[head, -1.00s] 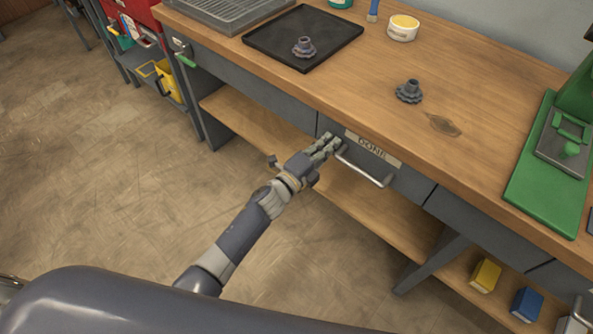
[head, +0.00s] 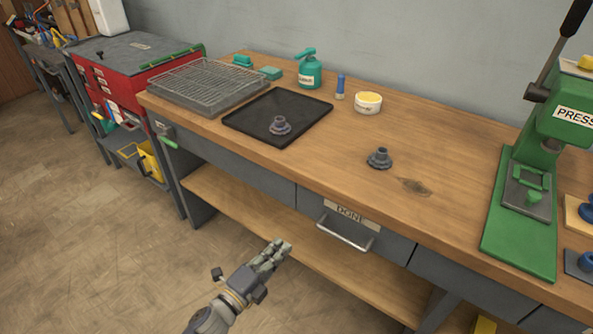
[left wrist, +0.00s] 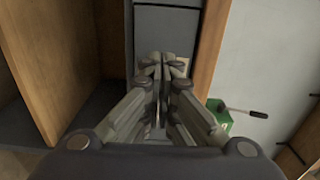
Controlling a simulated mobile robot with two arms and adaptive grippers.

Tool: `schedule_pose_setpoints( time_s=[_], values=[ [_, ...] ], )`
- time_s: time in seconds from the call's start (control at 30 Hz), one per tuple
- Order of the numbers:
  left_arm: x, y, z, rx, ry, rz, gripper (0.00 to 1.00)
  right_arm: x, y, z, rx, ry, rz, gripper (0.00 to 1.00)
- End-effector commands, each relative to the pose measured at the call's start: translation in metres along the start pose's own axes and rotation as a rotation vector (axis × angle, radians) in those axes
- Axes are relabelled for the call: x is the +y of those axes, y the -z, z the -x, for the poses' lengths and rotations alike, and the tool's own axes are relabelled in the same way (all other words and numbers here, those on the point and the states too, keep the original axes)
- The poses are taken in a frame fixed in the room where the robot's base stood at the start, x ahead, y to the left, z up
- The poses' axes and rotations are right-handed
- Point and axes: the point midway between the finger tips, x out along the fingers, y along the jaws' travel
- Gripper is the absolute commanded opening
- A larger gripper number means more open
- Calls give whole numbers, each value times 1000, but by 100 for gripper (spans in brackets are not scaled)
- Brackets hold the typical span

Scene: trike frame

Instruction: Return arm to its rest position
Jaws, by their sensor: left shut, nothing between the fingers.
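My left gripper (head: 277,252) is low in the head view, in front of the workbench and below its top. Its fingers are together and hold nothing. In the left wrist view the fingers (left wrist: 163,62) meet at their tips, with the grey drawer fronts behind them. The drawer (head: 346,233) with a "DONE" label and a bar handle is shut, to the right of the gripper and apart from it. My right gripper is not in view.
The wooden bench top (head: 440,150) holds a black tray (head: 250,120) with one gear part (head: 280,125) on it, and a second gear part (head: 379,158) on the bare wood. A green press (head: 535,170) stands at the right. A lower shelf (head: 240,210) runs under the bench. Floor at left is open.

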Motion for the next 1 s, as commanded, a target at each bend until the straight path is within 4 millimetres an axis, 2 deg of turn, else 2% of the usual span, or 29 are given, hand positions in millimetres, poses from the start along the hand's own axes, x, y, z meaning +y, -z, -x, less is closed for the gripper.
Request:
schedule_pose_setpoints(
  time_s=[0.1, 0.17, 0.27, 0.37, 0.4, 0.47, 0.5, 0.57, 0.6, 0.67, 0.7, 0.77, 0.8, 0.9, 1.0],
  values=[
    [2, -1, 1, -3, -5, 7, 0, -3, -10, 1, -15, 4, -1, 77],
    [11, -4, 3, -17, -25, 34, 0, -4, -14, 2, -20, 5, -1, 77],
    [47, -13, 14, -71, -100, 141, 0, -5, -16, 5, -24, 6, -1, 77],
    [107, -24, 38, -170, -218, 319, 0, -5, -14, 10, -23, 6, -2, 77],
    [134, -28, 52, -220, -271, 399, 0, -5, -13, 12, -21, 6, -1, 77],
    [173, -30, 76, -300, -349, 519, 0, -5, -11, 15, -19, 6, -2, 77],
    [199, -30, 94, -355, -399, 596, 0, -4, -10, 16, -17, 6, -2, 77],
    [235, -28, 124, -441, -469, 706, 0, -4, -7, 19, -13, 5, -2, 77],
    [257, -25, 145, -500, -515, 776, 0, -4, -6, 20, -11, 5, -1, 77],
    [288, -18, 178, -592, -580, 877, 0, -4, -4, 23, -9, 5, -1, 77],
    [308, -11, 202, -655, -623, 942, 0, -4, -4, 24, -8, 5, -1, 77],
    [334, 0, 239, -752, -683, 1035, 0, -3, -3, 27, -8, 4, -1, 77],
    [349, 9, 263, -819, -720, 1093, 0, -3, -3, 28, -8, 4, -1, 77],
    [381, 34, 326, -989, -808, 1225, 0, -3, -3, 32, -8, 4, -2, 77],
    [401, 60, 381, -1144, -875, 1326, 0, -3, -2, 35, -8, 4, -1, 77]
  ],
)
